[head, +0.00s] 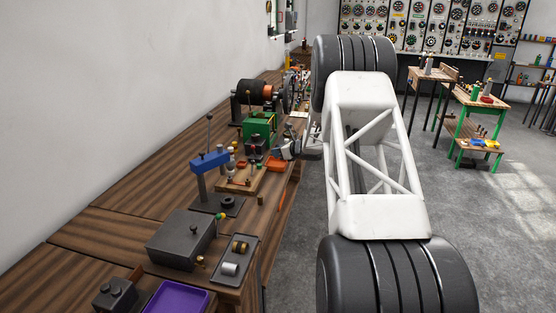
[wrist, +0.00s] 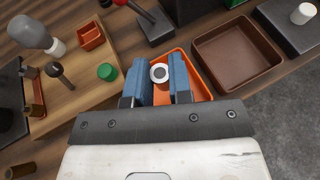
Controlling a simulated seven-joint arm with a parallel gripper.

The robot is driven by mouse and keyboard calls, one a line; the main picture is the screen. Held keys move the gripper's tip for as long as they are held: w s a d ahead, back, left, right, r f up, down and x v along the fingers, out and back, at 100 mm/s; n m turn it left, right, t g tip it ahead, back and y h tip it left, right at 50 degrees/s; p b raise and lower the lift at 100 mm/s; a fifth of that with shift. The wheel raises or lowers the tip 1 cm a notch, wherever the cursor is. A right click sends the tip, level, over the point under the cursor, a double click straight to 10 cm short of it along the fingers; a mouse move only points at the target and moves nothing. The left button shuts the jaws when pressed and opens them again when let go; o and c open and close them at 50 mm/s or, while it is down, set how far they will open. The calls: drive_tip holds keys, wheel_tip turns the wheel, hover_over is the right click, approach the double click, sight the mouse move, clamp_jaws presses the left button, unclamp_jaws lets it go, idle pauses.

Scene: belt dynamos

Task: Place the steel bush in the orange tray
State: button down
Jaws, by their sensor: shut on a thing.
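The steel bush (wrist: 159,73) shows in the wrist view as a pale ring with a dark hole. My gripper (wrist: 160,80) has its blue fingers shut on it, one on each side. The orange tray (wrist: 202,87) lies behind and below the fingers, so the bush appears over it; part of the tray is hidden by the fingers. I cannot tell the bush's height above the tray floor. In the head view, the orange tray (head: 277,164) is on the bench beside my gripper (head: 289,150); the bush cannot be made out there.
A brown tray (wrist: 240,52) is right of the orange tray. A green cap (wrist: 107,72) and a small red box (wrist: 91,36) are to the left, near a wooden board (wrist: 62,85). A green machine (head: 260,128) stands close behind. Open floor lies right of the bench.

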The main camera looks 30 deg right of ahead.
drive_tip(key=shift+f, duration=1.7)
drive_tip(key=shift+f, duration=0.15)
drive_tip(key=c, duration=1)
unclamp_jaws()
drive_tip(key=shift+c, duration=0.2)
drive_tip(key=shift+r, duration=0.2)
drive_tip(key=v, duration=1.2)
